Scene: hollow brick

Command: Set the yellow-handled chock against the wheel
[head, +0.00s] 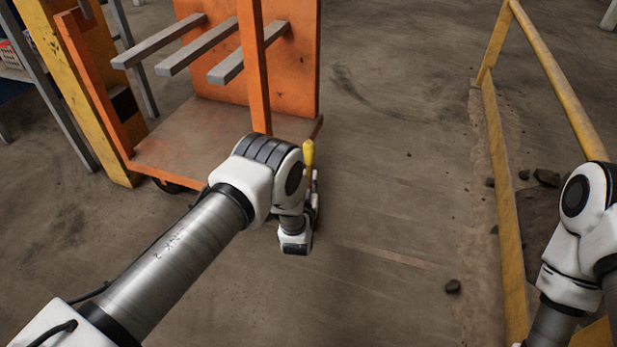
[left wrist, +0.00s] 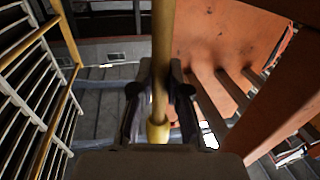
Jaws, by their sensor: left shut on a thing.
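The yellow handle of the chock (head: 309,153) stands up just right of my left wrist, near the cart's front right corner. My left gripper (left wrist: 160,95) is shut on this yellow handle (left wrist: 162,40), which runs between its two dark fingers in the left wrist view. In the head view that gripper is mostly hidden behind my own wrist. The chock's body is hidden, so I cannot tell whether it touches the floor or a wheel. A dark cart wheel (head: 168,186) shows under the cart's left front edge. My right arm shows at the right, but its gripper is out of view.
The orange cart (head: 200,140) has an upright panel, grey bars and a flat deck. A yellow post (head: 85,100) stands at its left. A yellow railing (head: 500,170) runs along the right, with dark rubble (head: 546,178) beyond. The floor between cart and railing is mostly clear.

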